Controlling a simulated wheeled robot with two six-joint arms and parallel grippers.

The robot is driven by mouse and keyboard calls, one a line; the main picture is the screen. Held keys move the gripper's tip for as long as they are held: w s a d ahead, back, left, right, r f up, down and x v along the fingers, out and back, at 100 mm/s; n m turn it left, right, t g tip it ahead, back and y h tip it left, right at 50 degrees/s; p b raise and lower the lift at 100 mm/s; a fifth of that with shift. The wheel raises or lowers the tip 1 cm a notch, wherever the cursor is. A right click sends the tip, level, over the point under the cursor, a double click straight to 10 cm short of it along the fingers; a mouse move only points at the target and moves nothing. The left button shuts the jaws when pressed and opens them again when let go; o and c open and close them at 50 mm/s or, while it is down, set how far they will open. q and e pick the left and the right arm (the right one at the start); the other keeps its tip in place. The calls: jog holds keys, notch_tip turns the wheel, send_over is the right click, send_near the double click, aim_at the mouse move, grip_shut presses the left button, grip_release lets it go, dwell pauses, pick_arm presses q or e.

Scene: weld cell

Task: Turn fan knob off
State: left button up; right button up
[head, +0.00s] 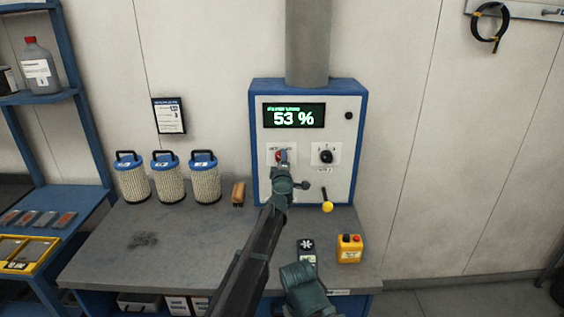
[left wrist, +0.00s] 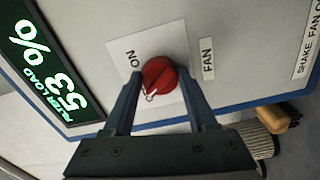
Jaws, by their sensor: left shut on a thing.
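The red fan knob (left wrist: 160,76) is on the white front panel of a blue-edged cabinet (head: 337,180), beside labels reading "ON" and "FAN". In the left wrist view a small white mark shows on the knob's lower edge; I cannot tell its exact setting. My left gripper (left wrist: 164,82) has a finger on each side of the knob and is shut on it. In the head view this gripper (head: 282,160) reaches the panel and partly covers the knob (head: 278,156). The cabinet display (head: 294,116) reads 53 %.
A black knob (head: 326,157) is right of the fan knob, with a yellow-tipped lever (head: 327,206) below. Several filter cartridges (head: 166,180) and a brush (head: 238,194) stand left on the bench (head: 190,245). A yellow box (head: 349,249) is on the right.

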pick_arm(q)
jog(key=shift+n, duration=1.1)
jog(key=o, duration=1.4)
jog(key=shift+c, duration=0.2)
jog(key=s, duration=1.3)
jog(key=shift+s, duration=0.4)
